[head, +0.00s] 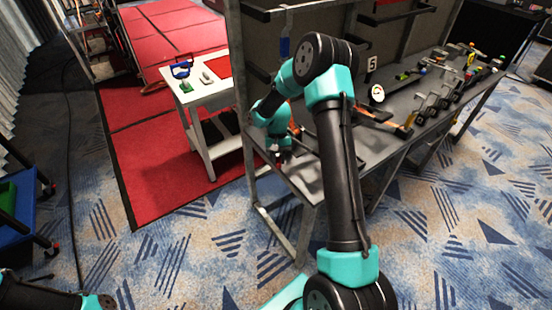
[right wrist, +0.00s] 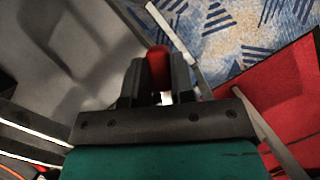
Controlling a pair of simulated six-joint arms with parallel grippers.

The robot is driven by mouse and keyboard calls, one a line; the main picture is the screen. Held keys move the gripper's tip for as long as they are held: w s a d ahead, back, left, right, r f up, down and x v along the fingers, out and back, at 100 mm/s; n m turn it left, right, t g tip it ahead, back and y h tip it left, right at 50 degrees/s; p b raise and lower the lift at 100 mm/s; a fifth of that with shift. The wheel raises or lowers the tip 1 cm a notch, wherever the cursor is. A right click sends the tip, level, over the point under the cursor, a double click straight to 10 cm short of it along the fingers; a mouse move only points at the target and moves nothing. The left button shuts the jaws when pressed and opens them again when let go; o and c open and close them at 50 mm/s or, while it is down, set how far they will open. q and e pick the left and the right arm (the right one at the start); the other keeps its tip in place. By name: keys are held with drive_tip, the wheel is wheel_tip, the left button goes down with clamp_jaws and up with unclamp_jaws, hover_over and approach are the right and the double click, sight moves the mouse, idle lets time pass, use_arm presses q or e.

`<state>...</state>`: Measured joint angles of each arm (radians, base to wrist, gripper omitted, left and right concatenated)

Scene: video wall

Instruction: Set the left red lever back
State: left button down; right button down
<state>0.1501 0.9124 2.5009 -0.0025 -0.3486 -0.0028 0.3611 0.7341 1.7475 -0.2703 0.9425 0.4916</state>
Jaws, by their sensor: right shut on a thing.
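The red lever (right wrist: 158,66) shows in the right wrist view as a rounded red tip between the two dark fingers of my right gripper (right wrist: 157,85). The fingers are shut on it. In the head view my right gripper (head: 281,150) is at the near left end of the grey workbench (head: 308,180), largely hidden behind my own arm. The lever's lower part and mount are hidden by the gripper. Only a piece of my left arm shows at the bottom left of the head view; its gripper is out of view.
A grey back panel (head: 405,38) rises behind the workbench. Farther right on the bench stand several metal fixtures (head: 435,98) and a round white-faced object (head: 377,94). A white side table (head: 212,92) with small items stands left on red carpet (head: 165,185). Blue patterned floor lies in front.

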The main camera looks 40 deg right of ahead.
drive_tip(key=shift+w+r, duration=0.1)
idle(0.3)
drive_tip(key=c, duration=1.2)
unclamp_jaws()
drive_tip(key=shift+c, duration=0.2)
drive_tip(key=v, duration=1.7)
drive_tip(key=shift+r, duration=0.25)
drive_tip(key=s+a+f+n+t+y, duration=0.1)
drive_tip(key=s+a+f+n+t, duration=0.2)
drive_tip(key=a+f, duration=1.45)
drive_tip(key=s+a+f+n, duration=0.1)
drive_tip(key=s+a+f, duration=0.3)
drive_tip(key=s, duration=0.5)
drive_tip(key=s+a+f+n+t, duration=0.1)
drive_tip(key=s+a+f, duration=0.4)
drive_tip(key=s, duration=0.5)
drive_tip(key=shift+a+f+t, duration=0.3)
drive_tip(key=shift+a+f, duration=0.05)
drive_tip(key=shift+f, duration=0.25)
